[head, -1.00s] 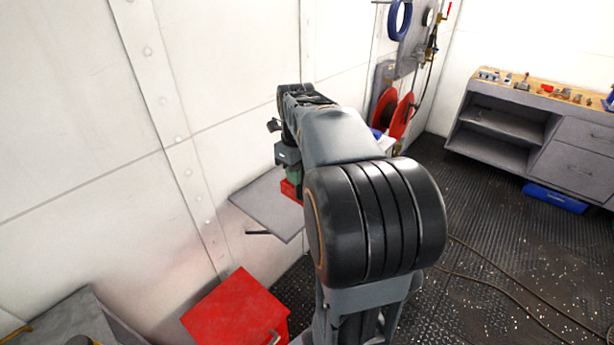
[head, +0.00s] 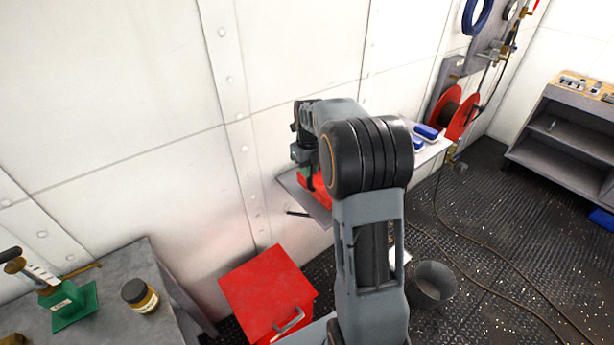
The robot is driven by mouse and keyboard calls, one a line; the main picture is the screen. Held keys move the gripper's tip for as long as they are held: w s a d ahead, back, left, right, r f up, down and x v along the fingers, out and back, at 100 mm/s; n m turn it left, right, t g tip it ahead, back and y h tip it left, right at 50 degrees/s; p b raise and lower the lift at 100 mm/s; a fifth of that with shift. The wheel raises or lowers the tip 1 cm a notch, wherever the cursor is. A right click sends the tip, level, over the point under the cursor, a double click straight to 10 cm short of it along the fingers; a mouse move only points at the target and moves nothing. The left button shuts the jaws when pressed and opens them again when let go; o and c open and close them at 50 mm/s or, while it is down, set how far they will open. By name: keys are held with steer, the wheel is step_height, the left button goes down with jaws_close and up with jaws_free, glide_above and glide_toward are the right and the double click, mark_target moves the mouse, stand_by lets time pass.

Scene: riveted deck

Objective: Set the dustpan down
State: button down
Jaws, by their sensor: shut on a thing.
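The red dustpan (head: 317,190) is at my gripper (head: 308,166), over a grey wall shelf (head: 292,184). Only part of the dustpan shows, as my arm covers its right side. My gripper points down and is shut on the dustpan; its fingertips are mostly hidden. I cannot tell whether the dustpan touches the shelf.
A pale surface with blue-and-white items (head: 425,131) lies right of my arm by the wall. A red cabinet (head: 262,290) stands below. A grey bench (head: 115,268) at left holds a green tool (head: 72,302) and jar (head: 140,295). A dark bucket (head: 432,285) stands on the debris-strewn floor.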

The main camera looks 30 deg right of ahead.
steer(key=f, duration=0.3)
steer(key=shift+w+a, duration=0.15)
steer(key=shift+w, duration=0.25)
steer(key=shift+f, duration=0.6)
steer(key=c, duration=1)
jaws_free()
